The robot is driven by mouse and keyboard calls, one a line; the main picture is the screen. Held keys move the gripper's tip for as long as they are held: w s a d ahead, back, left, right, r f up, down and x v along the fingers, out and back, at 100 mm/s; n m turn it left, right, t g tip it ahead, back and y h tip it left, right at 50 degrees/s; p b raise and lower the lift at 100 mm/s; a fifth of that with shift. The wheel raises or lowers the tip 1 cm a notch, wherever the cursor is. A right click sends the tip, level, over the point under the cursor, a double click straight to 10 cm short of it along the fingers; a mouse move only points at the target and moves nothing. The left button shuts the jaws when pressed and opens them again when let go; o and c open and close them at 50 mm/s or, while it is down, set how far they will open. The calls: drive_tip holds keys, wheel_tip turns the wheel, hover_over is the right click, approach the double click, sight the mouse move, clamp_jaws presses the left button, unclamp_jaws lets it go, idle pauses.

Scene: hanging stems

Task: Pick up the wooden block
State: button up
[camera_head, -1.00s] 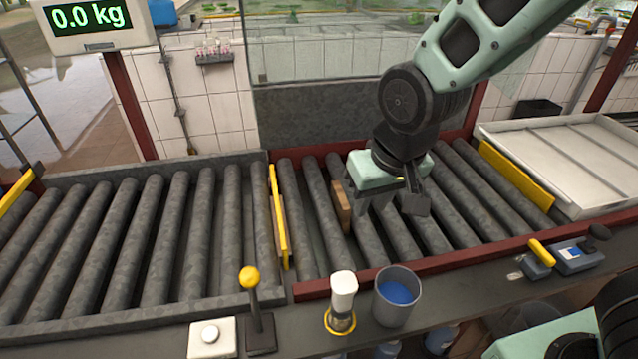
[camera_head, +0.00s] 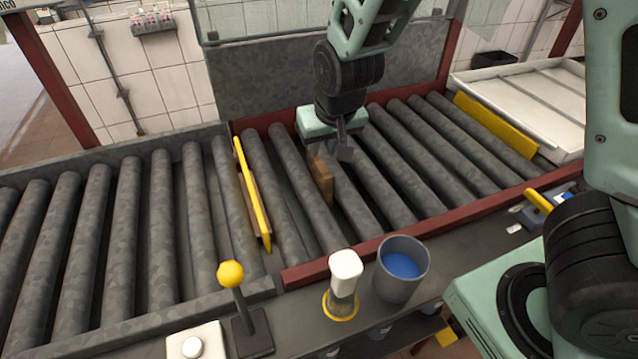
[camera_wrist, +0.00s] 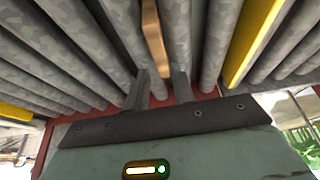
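The wooden block (camera_head: 320,178) is a thin, upright brown piece standing among the grey rollers. In the wrist view the block (camera_wrist: 153,35) shows as a narrow tan strip ahead of the fingertips, nearer the left finger's line. My gripper (camera_head: 329,150) is just behind and above the block in the head view, fingers pointing down. Whether a finger touches the block is unclear.
A yellow bar (camera_head: 252,195) with a wooden strip beside it stands left of the block. A red rail (camera_head: 400,230), a grey cup (camera_head: 402,270), a white-topped bottle (camera_head: 344,285) and a yellow-knobbed lever (camera_head: 236,290) line the front. A white tray (camera_head: 530,85) is at right.

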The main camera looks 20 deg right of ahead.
sight(320, 162)
drive_tip(key=shift+b+x, duration=0.65)
drive_tip(key=shift+x, duration=2.9)
drive_tip(key=shift+s+f, duration=0.1)
clamp_jaws()
